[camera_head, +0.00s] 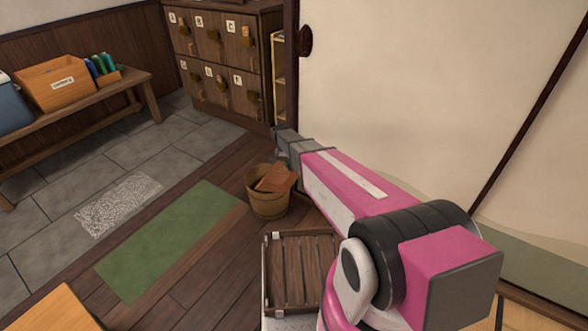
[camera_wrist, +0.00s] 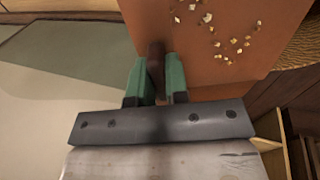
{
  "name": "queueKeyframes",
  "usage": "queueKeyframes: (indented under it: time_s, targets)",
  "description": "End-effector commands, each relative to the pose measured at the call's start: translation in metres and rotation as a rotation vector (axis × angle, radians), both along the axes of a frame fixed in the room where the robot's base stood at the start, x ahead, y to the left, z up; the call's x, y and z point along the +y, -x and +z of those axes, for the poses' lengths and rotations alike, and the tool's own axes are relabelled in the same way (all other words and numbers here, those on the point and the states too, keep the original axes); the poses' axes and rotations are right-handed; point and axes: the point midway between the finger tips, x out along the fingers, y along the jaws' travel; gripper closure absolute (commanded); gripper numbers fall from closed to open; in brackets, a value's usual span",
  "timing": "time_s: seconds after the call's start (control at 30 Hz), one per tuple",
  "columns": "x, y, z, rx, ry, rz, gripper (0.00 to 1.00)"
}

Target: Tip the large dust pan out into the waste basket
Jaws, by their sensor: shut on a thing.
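The large dust pan (camera_head: 275,178) is a flat orange-brown pan over the mouth of the waste basket (camera_head: 268,204), a round wooden tub, and looks tilted. In the wrist view the pan (camera_wrist: 215,45) fills the top, with several pale crumbs (camera_wrist: 228,50) scattered on it. My gripper (camera_wrist: 157,72) has its green fingers shut on the pan's dark handle (camera_wrist: 156,58). In the head view its fingers are mostly hidden by the wrist. The inside of the basket is largely hidden by the pan. Whether pan and rim touch, I cannot tell.
A slatted wooden crate (camera_head: 299,272) stands in front of the basket. A green mat (camera_head: 165,240) lies left on the dark floor. Lockers (camera_head: 215,60) stand behind, and a pale wall panel (camera_head: 420,90) is close on the right. A bench (camera_head: 130,82) is at far left.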

Motion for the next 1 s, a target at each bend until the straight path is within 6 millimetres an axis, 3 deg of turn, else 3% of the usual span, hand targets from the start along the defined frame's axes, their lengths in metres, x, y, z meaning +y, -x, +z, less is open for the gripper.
queueKeyframes:
  time_s: [0.5,1.0]
  targets:
    - [0.040,-0.027,0.024,0.161,0.264,0.000,1.00]
    - [0.049,-0.031,0.031,0.205,0.333,-0.001,1.00]
